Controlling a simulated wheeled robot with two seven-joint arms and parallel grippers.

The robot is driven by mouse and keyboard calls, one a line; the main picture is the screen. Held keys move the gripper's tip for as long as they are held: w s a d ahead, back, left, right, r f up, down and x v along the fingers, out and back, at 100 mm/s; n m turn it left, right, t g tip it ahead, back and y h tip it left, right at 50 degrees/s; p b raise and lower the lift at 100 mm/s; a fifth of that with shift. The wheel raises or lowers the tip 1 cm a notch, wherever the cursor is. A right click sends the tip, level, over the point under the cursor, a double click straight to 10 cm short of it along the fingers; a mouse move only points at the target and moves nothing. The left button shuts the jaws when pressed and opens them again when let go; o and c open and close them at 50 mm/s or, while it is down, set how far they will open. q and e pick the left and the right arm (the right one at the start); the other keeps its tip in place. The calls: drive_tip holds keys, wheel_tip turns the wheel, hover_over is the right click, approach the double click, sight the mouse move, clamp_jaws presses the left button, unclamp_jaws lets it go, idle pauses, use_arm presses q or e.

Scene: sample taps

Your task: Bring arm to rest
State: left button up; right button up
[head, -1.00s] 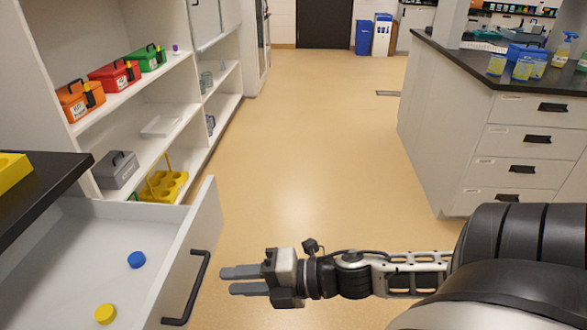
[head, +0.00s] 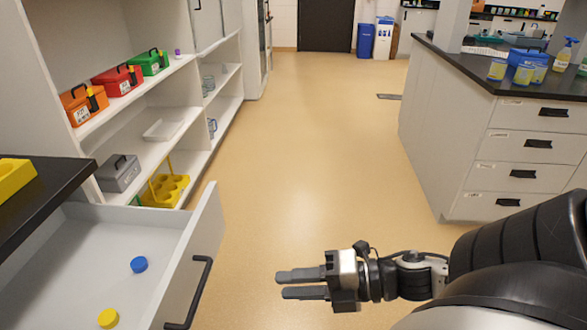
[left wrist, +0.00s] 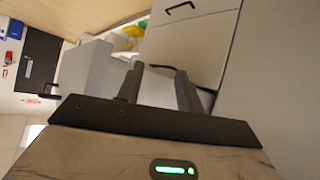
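My right gripper (head: 281,285) is in the lower middle of the head view, above the tan floor and to the right of the open drawer (head: 207,235). Its two grey fingers point left with a gap between them, and nothing is held. It is apart from the drawer handle. My left gripper (left wrist: 158,80) shows only in the left wrist view. Its two dark fingers are spread, with nothing between them. Behind them are pale cabinet fronts with a dark handle.
The open drawer holds a blue cap (head: 139,264) and a yellow cap (head: 108,318). Shelves with an orange box (head: 83,103), red box (head: 117,80) and grey box (head: 118,173) stand left. A drawer island (head: 470,130) stands right. The floor between (head: 320,170) is clear.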

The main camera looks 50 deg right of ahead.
drive_tip(key=shift+w, duration=0.1)
drive_tip(key=w+d+f+m+h, duration=0.35)
drive_tip(key=m+h, duration=0.65)
drive_tip(key=m, duration=0.5)
drive_tip(key=s+a+f+m+g, duration=0.4)
drive_tip(key=s+a+m+g, duration=0.4)
drive_tip(key=a+m, duration=0.15)
drive_tip(key=w+a+f+t+y, duration=0.3)
drive_tip(key=w+a+f+t, duration=0.1)
drive_tip(key=w+a+t, duration=0.1)
drive_tip(key=shift+w+a+f+n+t+y, duration=0.25)
drive_tip(key=shift+w+a+n+t+y, duration=0.15)
drive_tip(key=shift+a+t, duration=0.4)
idle(4.2)
